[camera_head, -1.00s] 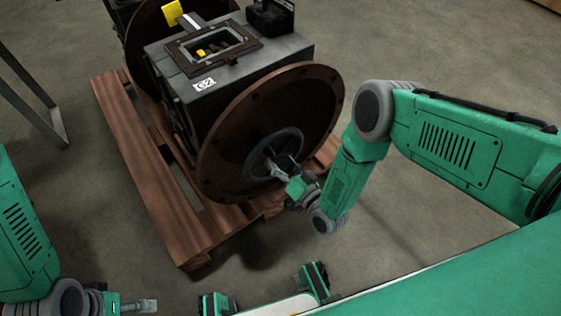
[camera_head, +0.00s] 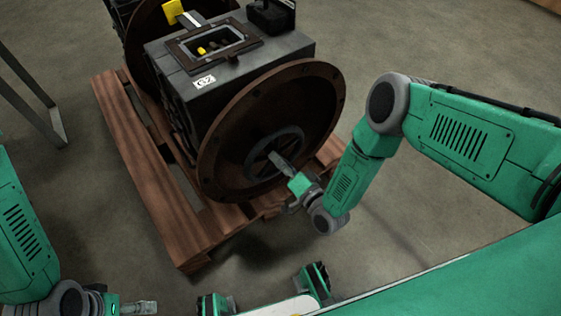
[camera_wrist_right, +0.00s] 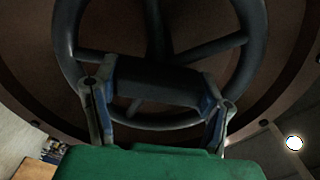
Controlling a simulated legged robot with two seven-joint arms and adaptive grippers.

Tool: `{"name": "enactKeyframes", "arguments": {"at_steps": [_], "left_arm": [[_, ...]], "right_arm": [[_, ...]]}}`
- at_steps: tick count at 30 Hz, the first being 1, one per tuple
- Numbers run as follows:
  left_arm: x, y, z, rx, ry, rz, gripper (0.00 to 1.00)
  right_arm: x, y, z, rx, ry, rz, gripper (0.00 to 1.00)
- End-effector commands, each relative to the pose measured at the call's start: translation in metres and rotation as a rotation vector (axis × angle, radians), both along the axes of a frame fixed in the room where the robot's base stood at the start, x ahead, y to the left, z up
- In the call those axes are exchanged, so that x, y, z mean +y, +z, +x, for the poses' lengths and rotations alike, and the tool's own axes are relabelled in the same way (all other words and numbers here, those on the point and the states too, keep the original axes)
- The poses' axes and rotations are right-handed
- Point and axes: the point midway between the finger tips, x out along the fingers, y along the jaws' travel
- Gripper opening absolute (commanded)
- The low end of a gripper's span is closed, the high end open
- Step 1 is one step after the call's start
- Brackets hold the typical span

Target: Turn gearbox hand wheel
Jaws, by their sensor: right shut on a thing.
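The dark hand wheel (camera_head: 251,158) sits at the middle of the large round brown plate on the near end of the gearbox (camera_head: 209,109). Its rim and spokes fill the upper part of the right wrist view (camera_wrist_right: 258,40). My right gripper (camera_head: 277,158) reaches the wheel from the lower right. In the wrist view the right gripper (camera_wrist_right: 156,86) has its two blue-grey fingers on either side of a dark part of the wheel and is shut on it. My left gripper (camera_head: 142,306) is at the bottom left, away from the wheel; its finger gap is unclear.
The gearbox rests on a brown wooden pallet (camera_head: 142,176). A yellow part (camera_head: 172,11) and a black block (camera_head: 270,16) are on top. A grey metal stand (camera_head: 40,105) is at the left. Open floor (camera_head: 420,235) lies right of the pallet.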

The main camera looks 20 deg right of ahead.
Motion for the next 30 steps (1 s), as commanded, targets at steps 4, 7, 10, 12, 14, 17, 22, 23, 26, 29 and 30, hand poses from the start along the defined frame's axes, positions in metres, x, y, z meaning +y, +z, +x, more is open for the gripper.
{"name": "enactKeyframes", "arguments": {"at_steps": [4, 7, 10, 12, 14, 17, 22, 23, 26, 29, 30], "left_arm": [[0.000, -0.006, 0.000, 0.000, 0.000, 0.000, 0.93], [0.000, -0.009, 0.000, 0.000, 0.000, 0.000, 0.93], [0.000, -0.011, 0.000, 0.000, 0.000, 0.000, 0.93], [0.000, -0.012, 0.000, 0.000, 0.000, 0.000, 0.93], [0.000, -0.012, 0.000, 0.000, 0.000, 0.000, 0.93], [0.000, -0.013, 0.000, 0.000, 0.000, 0.000, 0.93], [0.000, -0.014, 0.000, 0.000, 0.000, 0.000, 0.93], [0.000, -0.014, 0.000, 0.000, 0.000, 0.000, 0.93], [0.000, -0.014, 0.000, 0.000, 0.000, 0.000, 0.93], [0.000, -0.014, 0.000, 0.000, 0.000, 0.000, 0.93], [0.000, -0.014, 0.000, 0.000, 0.000, 0.000, 0.93]], "right_arm": [[-0.001, -0.004, 0.000, 0.046, -0.002, 0.101, 0.14], [-0.001, -0.004, -0.001, 0.068, -0.001, 0.163, 0.14], [-0.001, -0.004, -0.001, 0.086, -0.002, 0.210, 0.14], [-0.001, -0.004, -0.001, 0.096, -0.001, 0.238, 0.14], [-0.001, -0.004, -0.001, 0.104, 0.000, 0.257, 0.14], [0.000, -0.004, -0.001, 0.112, 0.000, 0.281, 0.14], [0.000, -0.004, -0.001, 0.119, 0.000, 0.299, 0.14], [0.000, -0.004, -0.001, 0.119, 0.000, 0.300, 0.14], [0.000, -0.003, -0.001, 0.120, 0.000, 0.301, 0.14], [0.000, -0.004, -0.001, 0.120, 0.000, 0.301, 0.14], [0.000, -0.004, -0.001, 0.120, 0.000, 0.301, 0.14]]}}
